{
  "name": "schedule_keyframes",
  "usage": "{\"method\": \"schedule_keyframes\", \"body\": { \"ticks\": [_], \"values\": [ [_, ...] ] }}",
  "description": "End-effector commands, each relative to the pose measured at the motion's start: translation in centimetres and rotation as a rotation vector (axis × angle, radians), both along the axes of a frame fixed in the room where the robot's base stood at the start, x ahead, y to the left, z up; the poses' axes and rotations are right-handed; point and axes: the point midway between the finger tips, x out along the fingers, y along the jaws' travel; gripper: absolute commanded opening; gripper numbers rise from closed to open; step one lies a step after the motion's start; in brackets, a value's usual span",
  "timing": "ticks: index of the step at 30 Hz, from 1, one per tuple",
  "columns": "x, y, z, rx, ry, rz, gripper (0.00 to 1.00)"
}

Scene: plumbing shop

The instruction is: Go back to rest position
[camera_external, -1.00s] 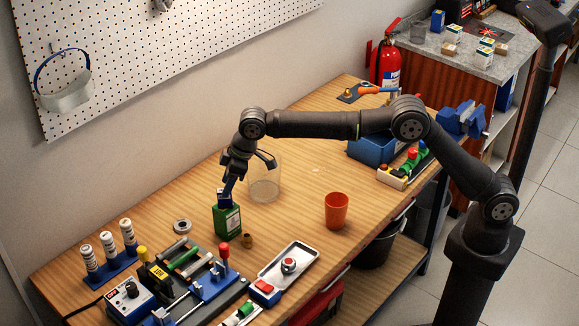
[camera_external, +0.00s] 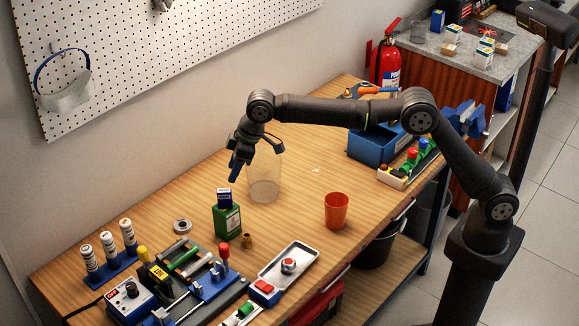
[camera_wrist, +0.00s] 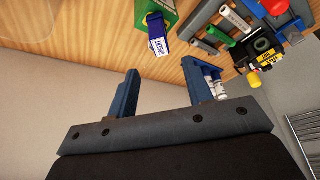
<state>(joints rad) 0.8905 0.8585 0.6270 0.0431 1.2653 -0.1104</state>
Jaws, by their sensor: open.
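My gripper (camera_external: 236,170) is open and empty in the external view. It hangs above the wooden bench, a little above and to the right of a green box. The green box (camera_external: 228,221) stands upright on the bench with a small blue-and-white box (camera_external: 224,197) at its top. In the wrist view my gripper (camera_wrist: 160,90) shows two blue fingers spread wide with nothing between them. The blue-and-white box (camera_wrist: 157,34) and part of the green box (camera_wrist: 165,10) lie beyond the fingers, apart from them.
A clear container (camera_external: 265,182) stands close behind my gripper. An orange cup (camera_external: 336,211) stands to its right. A metal tray (camera_external: 290,262), a blue-based fixture (camera_external: 215,284) and white cylinders (camera_external: 108,244) crowd the near left. The bench's middle right is mostly clear.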

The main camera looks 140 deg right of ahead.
Motion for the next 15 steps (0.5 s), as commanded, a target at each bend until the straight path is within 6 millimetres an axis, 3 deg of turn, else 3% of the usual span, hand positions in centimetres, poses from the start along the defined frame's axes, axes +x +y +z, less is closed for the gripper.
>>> {"method": "schedule_keyframes", "body": {
  "ticks": [15],
  "values": [
    [2.7, -2.7, -9.4, 0.001, 0.000, 0.001, 0.46]
  ]
}}
